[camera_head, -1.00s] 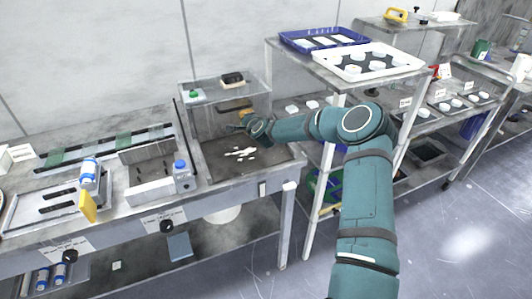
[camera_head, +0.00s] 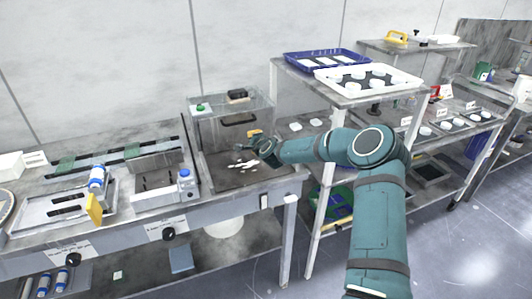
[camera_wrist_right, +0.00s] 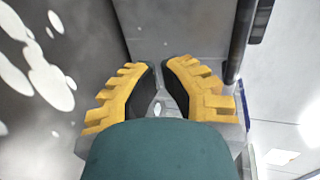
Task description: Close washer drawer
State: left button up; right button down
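The washer (camera_head: 232,105) is a clear-topped box at the back of the middle bench, with a dark bar handle (camera_head: 239,120) on its front. Below and in front of it is a dark grey tray-like surface (camera_head: 225,178) with white spots; I cannot tell whether this is the drawer. My right gripper (camera_head: 257,138) is over the back of this surface, in front of and just below the handle, apart from it. My left gripper is not in view.
A shelf rack with a blue tray (camera_head: 326,59) and a white tray (camera_head: 368,79) stands right of the washer, close to my right arm. Blue-and-white bottles are farther left.

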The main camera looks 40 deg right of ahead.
jog(key=v, duration=0.8)
jog(key=shift+s+r, duration=0.15)
jog(key=shift+s, duration=0.2)
